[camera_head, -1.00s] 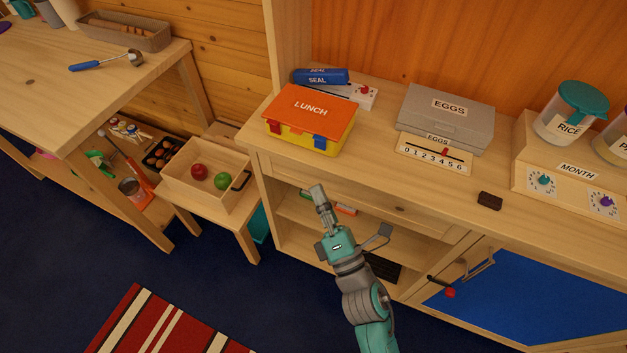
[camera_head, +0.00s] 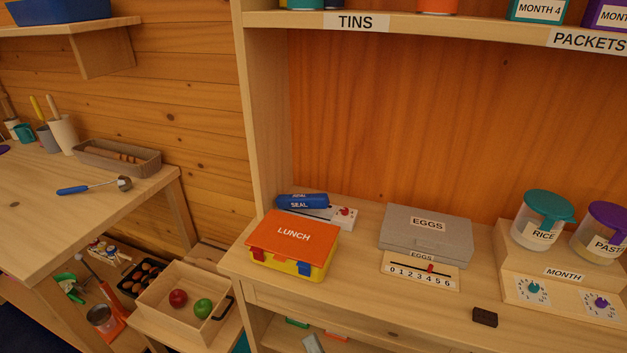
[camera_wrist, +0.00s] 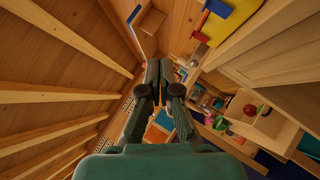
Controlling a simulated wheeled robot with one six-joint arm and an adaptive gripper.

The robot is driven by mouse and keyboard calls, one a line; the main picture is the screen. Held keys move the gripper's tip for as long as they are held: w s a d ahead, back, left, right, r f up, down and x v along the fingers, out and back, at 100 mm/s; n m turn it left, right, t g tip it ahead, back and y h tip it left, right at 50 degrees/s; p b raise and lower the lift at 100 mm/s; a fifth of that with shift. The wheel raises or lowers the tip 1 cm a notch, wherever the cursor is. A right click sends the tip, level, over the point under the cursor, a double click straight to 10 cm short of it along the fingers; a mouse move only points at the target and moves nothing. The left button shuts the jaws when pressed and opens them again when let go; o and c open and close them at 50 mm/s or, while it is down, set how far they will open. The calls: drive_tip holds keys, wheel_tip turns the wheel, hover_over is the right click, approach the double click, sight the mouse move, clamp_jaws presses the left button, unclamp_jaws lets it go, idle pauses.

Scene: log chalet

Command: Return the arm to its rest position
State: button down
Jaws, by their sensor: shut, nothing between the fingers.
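My gripper (camera_wrist: 160,85) is shut with nothing between its fingers in the wrist view. In the head view only a grey tip of it (camera_head: 313,343) shows at the bottom edge, in front of the cabinet below the counter. The rest of my arm is out of that view.
The counter (camera_head: 370,305) holds an orange-lidded lunch box (camera_head: 293,243), a grey eggs box (camera_head: 425,232), a slider panel (camera_head: 420,271), a dark block (camera_head: 485,317) and jars (camera_head: 541,222). A wooden box (camera_head: 185,300) with two fruits sits lower left. A shelf (camera_head: 440,27) hangs above.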

drive_tip(key=s+d+f+m+g+h, duration=0.1)
drive_tip(key=s+d+f+m+h, duration=0.25)
drive_tip(key=s+d+m, duration=0.35)
drive_tip(key=s+d+f+m+h, duration=0.3)
drive_tip(key=s+d+f+m, duration=0.15)
drive_tip(key=s+m, duration=0.35)
drive_tip(key=s+d+m+g+h, duration=0.2)
drive_tip(key=s+d+m, duration=0.1)
drive_tip(key=s+m, duration=0.4)
drive_tip(key=s+d+m+g+h, duration=0.2)
drive_tip(key=s+d+m+h, duration=0.1)
drive_tip(key=s+m, duration=0.4)
drive_tip(key=shift+s+d+r, duration=0.2)
drive_tip(key=shift+s+d, duration=0.2)
drive_tip(key=shift+s, duration=0.1)
